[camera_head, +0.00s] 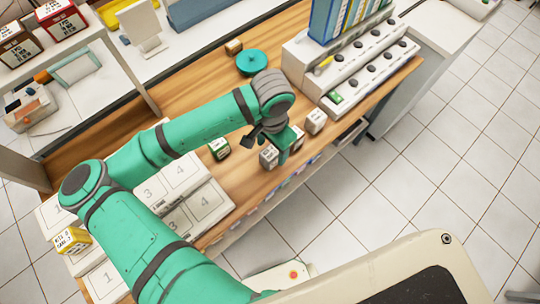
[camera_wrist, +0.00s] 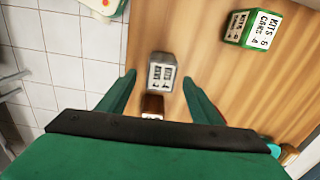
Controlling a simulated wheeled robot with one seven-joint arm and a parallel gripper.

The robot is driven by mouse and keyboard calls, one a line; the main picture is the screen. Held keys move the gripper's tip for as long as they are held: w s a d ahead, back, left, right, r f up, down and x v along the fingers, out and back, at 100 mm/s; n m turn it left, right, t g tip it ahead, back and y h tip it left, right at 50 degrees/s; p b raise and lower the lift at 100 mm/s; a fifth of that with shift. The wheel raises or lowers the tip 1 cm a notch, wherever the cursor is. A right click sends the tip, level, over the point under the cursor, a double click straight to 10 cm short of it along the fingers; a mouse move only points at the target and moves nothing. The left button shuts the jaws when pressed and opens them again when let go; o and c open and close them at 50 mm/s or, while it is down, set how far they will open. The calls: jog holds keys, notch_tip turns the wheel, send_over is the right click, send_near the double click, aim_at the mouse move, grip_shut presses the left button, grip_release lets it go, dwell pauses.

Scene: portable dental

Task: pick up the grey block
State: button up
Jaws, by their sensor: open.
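The grey block (camera_wrist: 161,72) has a lighter face with dark print and stands on the wooden counter. In the wrist view it lies between the two spread fingertips of my gripper (camera_wrist: 159,79), with a gap on each side. In the head view the grey block (camera_head: 268,157) is just left of my green gripper (camera_head: 284,147), which points down near the counter's front edge. My gripper is open and holds nothing. I cannot tell how far the fingertips are above the block.
A green block (camera_wrist: 250,28) stands apart to the upper right in the wrist view. A dark red-brown block (camera_wrist: 153,106) is close to the grey one, partly hidden by my gripper. A white block (camera_head: 315,121) stands to the right. White numbered trays (camera_head: 205,203) lie to the left.

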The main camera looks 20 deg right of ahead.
aim_at(270, 153)
jog(key=shift+a+f, duration=0.2)
jog(key=shift+f, duration=2)
jog(key=c, duration=1.2)
jog(key=shift+r, duration=0.1)
